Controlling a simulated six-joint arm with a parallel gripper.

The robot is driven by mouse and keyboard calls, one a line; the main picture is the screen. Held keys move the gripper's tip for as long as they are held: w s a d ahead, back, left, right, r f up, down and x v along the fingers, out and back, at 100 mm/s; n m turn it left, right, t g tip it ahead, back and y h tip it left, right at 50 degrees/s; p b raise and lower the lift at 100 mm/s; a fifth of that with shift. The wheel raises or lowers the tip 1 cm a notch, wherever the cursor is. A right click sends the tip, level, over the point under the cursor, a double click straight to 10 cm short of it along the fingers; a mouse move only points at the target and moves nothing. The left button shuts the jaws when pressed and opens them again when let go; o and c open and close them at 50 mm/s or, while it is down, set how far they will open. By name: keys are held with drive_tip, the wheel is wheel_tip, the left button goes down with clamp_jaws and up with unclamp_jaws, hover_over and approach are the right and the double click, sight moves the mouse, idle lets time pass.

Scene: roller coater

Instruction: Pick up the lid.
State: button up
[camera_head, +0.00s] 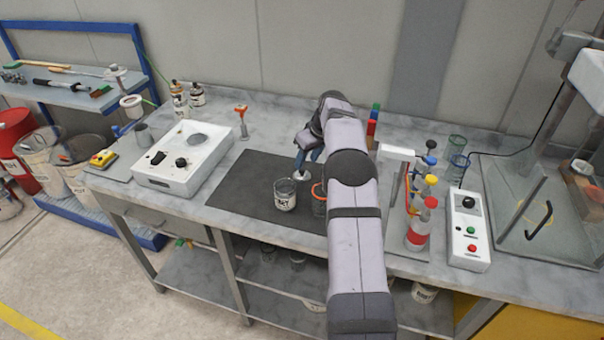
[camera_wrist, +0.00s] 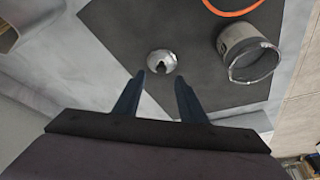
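The lid (camera_wrist: 162,62) is a small round silvery disc with a dark knob in its middle. It lies on the dark mat (camera_wrist: 110,25), just beyond my fingertips in the wrist view. It also shows as a pale spot (camera_head: 302,176) on the mat in the camera_head view. My gripper (camera_wrist: 161,77) is open, its two blue fingers apart with nothing between them. In the camera_head view my gripper (camera_head: 303,160) is close above the lid, partly hidden by my arm.
A labelled metal cup (camera_head: 285,195) stands on the mat close to the lid. An orange-rimmed container (camera_head: 319,200) is beside it, partly behind my arm. A white hotplate-like device (camera_head: 182,158) is left; bottles (camera_head: 422,228) and a control box (camera_head: 468,229) are right. The mat's left part is clear.

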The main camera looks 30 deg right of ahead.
sight(303, 170)
drive_tip(key=shift+p+x, duration=1.3)
drive_tip(key=shift+x, duration=1.3)
drive_tip(key=shift+a, duration=0.15)
clamp_jaws()
